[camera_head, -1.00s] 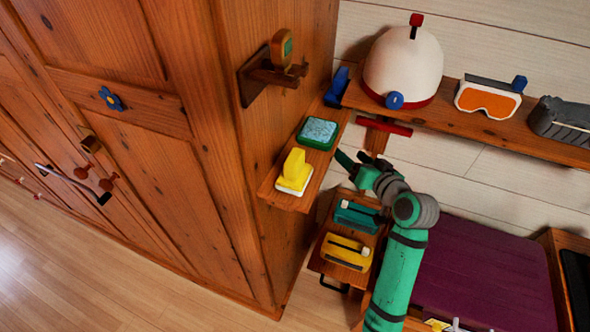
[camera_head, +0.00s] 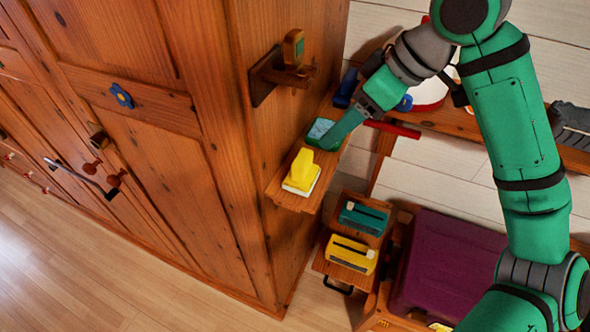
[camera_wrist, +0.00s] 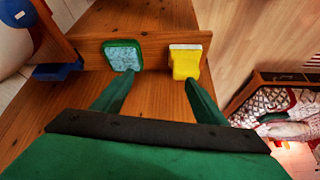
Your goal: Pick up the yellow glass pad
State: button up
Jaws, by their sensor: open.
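The yellow glass pad (camera_head: 301,172), a yellow handle block on a white base, rests on the small wooden shelf on the cabinet's side. In the wrist view the yellow pad (camera_wrist: 185,63) is ahead, in line with my right-hand finger. My gripper (camera_head: 340,132) is open and empty, over the shelf beside the pad. In the wrist view my gripper (camera_wrist: 158,80) has its fingers spread, with bare wood between them. A green-framed blue pad (camera_wrist: 123,56) is ahead of the left-hand finger; in the head view my finger partly hides it.
A wooden bracket (camera_head: 285,72) juts from the cabinet above the shelf. A teal device (camera_head: 362,218) and a yellow device (camera_head: 352,254) sit on lower ledges. A dark blue object (camera_head: 346,88) stands at the shelf's back. A purple cushion (camera_head: 450,260) lies at lower right.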

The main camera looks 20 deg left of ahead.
jog(key=n+h, duration=0.1)
jog(key=n, duration=0.1)
send_near(303, 157)
jog(key=w, duration=0.1)
jog(key=shift+g, duration=0.5)
jog(key=x, duration=1)
jog(key=shift+s+f, duration=0.15)
jog(key=shift+f, duration=0.1)
jog(key=shift+c, duration=0.3)
jog(key=c, duration=1.2)
jog(key=shift+r, duration=0.1)
